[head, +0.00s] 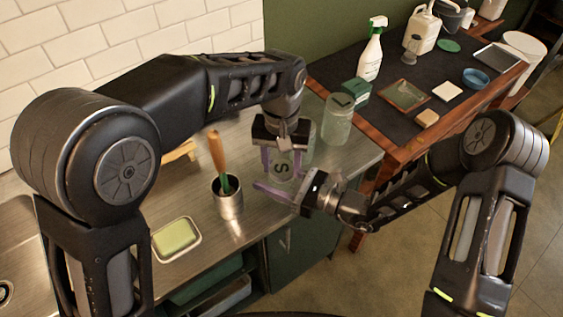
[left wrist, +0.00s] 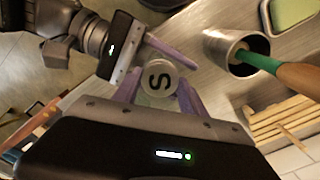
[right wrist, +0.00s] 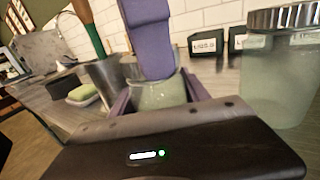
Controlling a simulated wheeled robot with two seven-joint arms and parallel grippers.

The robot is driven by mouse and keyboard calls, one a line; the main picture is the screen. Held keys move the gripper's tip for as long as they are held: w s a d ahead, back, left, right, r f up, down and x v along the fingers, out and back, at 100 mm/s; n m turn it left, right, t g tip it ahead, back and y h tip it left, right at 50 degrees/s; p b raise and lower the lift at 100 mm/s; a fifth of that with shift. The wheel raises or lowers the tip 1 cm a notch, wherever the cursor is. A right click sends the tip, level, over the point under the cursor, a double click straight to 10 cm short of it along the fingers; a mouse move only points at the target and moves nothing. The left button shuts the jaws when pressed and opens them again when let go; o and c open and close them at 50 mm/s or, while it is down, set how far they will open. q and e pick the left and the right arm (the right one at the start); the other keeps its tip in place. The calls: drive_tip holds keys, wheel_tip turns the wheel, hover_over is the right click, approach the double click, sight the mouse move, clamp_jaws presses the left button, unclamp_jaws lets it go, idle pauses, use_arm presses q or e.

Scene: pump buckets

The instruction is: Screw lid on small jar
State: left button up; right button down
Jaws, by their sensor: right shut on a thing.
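The small jar (right wrist: 160,95) of pale green glass stands upright between the purple fingers of my right gripper (right wrist: 155,98), which is shut on it. A round lid marked with a black S (left wrist: 158,80) is at the jar's top, also seen in the head view (head: 280,168). My left gripper (head: 282,160) points down over the jar, its purple fingers on either side of the lid. Whether these fingers press on the lid is unclear.
A larger glass jar with a metal lid (right wrist: 290,70) stands close by. A metal cup (head: 228,197) holds a wooden-handled brush. A green sponge in a dish (head: 176,236) lies near the counter's front edge. A dark-topped table (head: 440,70) with bottles stands behind right.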

use_arm(q)
drive_tip(key=o, duration=0.5)
wheel_tip(320, 180, up, 12)
idle(0.7)
drive_tip(key=shift+r, duration=0.1)
use_arm(e)
drive_tip(key=shift+c, duration=2.3)
unclamp_jaws()
drive_tip(key=shift+d, duration=0.1)
